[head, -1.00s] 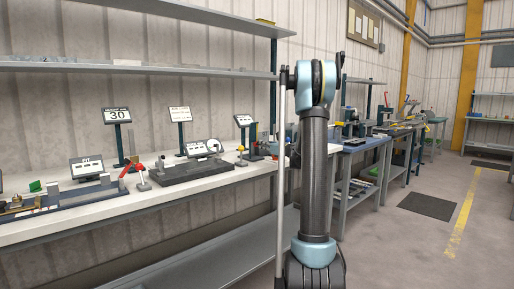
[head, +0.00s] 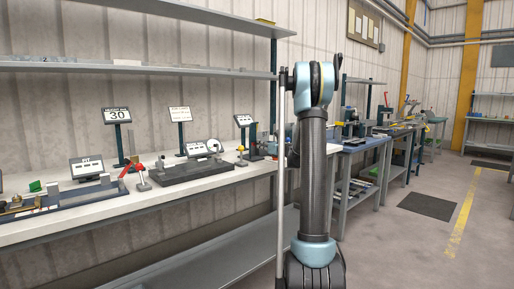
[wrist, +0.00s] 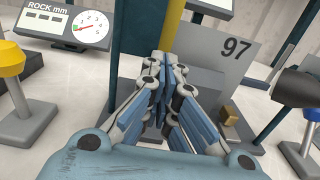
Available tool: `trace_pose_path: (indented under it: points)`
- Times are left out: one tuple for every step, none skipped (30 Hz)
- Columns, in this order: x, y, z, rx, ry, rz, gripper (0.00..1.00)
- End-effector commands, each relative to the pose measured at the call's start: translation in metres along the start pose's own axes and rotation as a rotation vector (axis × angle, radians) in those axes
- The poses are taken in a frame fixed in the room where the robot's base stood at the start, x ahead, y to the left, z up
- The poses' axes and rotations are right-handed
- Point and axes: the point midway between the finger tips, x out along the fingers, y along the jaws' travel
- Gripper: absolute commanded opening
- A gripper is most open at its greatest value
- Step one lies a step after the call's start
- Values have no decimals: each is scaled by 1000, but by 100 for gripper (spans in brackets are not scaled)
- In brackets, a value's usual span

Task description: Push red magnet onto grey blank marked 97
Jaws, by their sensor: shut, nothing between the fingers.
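The grey blank marked 97 (wrist: 212,50) stands upright behind and to the right of my gripper in the wrist view. My gripper (wrist: 163,62) is shut and empty, with its fingertips in front of the blank's left side. I cannot tell whether they touch anything. The fingers hide part of what lies behind them. I cannot make out the red magnet in the wrist view. In the head view, my arm hides the gripper and the blank. A red piece (head: 131,169) shows on the bench there, but I cannot tell what it is.
In the wrist view, a yellow knob on a stand (wrist: 12,60) and a dial marked ROCK mm (wrist: 78,26) are at left. A yellow post (wrist: 174,25) rises behind the fingers. A brass block (wrist: 230,115) and a dark cylinder (wrist: 295,88) are at right.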

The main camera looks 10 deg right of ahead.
Motion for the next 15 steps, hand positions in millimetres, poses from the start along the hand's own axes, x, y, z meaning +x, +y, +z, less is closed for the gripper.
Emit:
trace_pose_path:
  points:
    - [1,0,0,0,0,0,0]
    - [2,0,0,0,0,0,0]
    - [2,0,0,0,0,0,0]
    - [3,0,0,0,0,0,0]
    - [3,0,0,0,0,1,0]
    - [4,0,0,0,0,1,0]
    - [4,0,0,0,0,1,0]
    - [5,0,0,0,0,1,0]
    - [5,0,0,0,0,1,0]
    - [6,0,0,0,0,1,0]
    - [6,0,0,0,0,1,0]
    - [7,0,0,0,0,1,0]
    - [7,0,0,0,0,1,0]
    - [8,0,0,0,0,1,0]
    - [8,0,0,0,0,1,0]
